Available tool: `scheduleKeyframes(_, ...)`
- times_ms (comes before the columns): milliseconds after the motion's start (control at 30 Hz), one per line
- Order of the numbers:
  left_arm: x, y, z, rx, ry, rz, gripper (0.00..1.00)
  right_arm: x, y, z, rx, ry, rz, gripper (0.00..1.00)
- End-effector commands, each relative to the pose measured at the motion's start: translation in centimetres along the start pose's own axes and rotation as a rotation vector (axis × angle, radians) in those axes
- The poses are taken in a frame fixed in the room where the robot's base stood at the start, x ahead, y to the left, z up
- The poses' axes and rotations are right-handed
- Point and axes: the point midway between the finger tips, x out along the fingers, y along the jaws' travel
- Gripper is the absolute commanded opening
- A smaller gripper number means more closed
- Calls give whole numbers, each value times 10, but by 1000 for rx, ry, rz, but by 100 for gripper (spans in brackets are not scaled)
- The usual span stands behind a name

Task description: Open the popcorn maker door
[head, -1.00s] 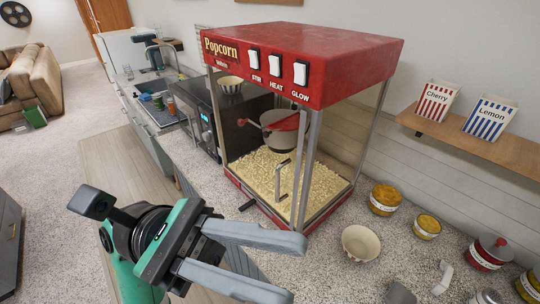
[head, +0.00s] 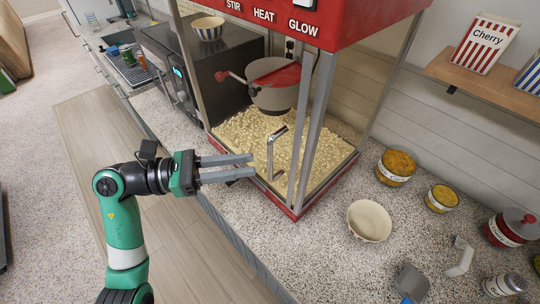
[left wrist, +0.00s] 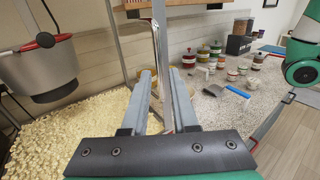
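The popcorn maker has a red top (head: 250,20), metal posts and clear panes, with popcorn and a kettle (head: 275,85) inside. Its front door appears shut. The silver bar handle (head: 270,155) stands upright near the door's right edge. My left gripper (head: 254,167) is open and level, its fingers pointing right at the handle. The fingertips are just short of the handle or beside it; I cannot tell whether they touch. In the left wrist view, an upright metal bar (left wrist: 160,45) shows beyond and between the open fingers (left wrist: 160,85). My right gripper is not in view.
A bowl (head: 369,221), yellow-topped jars (head: 397,166), a red-lidded canister (head: 509,228) and a scoop (head: 411,281) stand right of the machine. A microwave (head: 165,65) stands on its left. The counter in front of the handle is narrow.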

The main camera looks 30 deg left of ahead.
Motion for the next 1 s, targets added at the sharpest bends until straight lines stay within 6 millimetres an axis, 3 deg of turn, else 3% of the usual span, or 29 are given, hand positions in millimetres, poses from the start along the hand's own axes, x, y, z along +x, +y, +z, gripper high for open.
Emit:
scheduleKeyframes(100, 28, -1, 3, -3, -1, -6, 27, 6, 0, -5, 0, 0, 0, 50)
scheduleKeyframes(333, 57, 0, 1, -1, -1, -2, 27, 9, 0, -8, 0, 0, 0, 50)
scheduleKeyframes(600, 60, 0, 0, 0, -1, 0, 27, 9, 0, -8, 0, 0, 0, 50)
scheduleKeyframes(633, 60, 0, 0, 0, -1, 0, 25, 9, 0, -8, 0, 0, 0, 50)
scheduleKeyframes(767, 60, 0, 0, 0, -1, 0, 2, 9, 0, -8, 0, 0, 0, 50)
scheduleKeyframes(1000, 60, 0, 0, 0, -1, 0, 0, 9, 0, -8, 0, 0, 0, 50)
